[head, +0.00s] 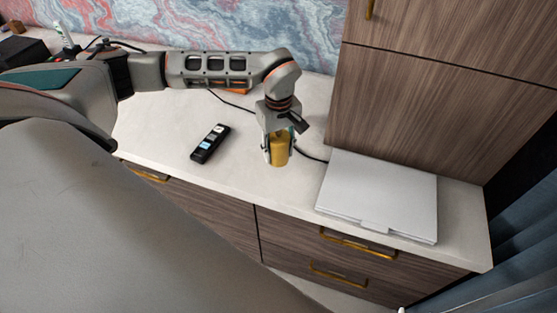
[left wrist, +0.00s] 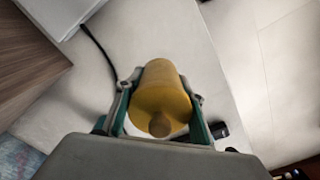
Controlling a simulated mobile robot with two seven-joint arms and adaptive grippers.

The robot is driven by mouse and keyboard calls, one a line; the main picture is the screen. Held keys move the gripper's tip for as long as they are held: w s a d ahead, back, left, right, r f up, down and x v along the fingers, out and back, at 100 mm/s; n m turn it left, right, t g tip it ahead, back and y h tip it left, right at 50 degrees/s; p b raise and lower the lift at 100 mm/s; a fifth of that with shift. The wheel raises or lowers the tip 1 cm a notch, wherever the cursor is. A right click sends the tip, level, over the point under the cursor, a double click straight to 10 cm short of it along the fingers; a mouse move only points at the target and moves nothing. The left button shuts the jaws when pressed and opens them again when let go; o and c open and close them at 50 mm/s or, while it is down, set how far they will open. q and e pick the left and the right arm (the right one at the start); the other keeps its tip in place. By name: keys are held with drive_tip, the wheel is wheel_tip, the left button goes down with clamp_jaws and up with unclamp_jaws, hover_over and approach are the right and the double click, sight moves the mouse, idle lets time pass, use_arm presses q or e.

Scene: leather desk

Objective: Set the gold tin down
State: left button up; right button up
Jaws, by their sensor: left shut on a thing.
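The gold tin (head: 280,149) is a small yellow-gold cylinder, upright at the white desk top (head: 240,172) in the head view. My left gripper (head: 278,152) comes down over it from above, with one finger on each side. In the left wrist view the gold tin (left wrist: 160,98) sits between the two green-and-grey fingers of my left gripper (left wrist: 162,108), which is shut on it. I cannot tell for certain whether its base touches the desk. My right gripper is not in view.
A black remote (head: 209,144) lies left of the tin. A closed silver laptop (head: 380,195) lies to the right, by a wooden cabinet (head: 440,90). A black cable (left wrist: 100,50) runs close behind the tin. The desk's front edge is near.

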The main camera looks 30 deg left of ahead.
sight(279, 159)
use_arm(q)
drive_tip(key=shift+f, duration=2.2)
drive_tip(key=shift+f, duration=0.1)
drive_tip(key=o, duration=1.1)
drive_tip(key=shift+r, duration=0.35)
wheel_tip(279, 159, up, 12)
drive_tip(key=shift+f, duration=0.25)
drive_tip(key=shift+s, duration=0.1)
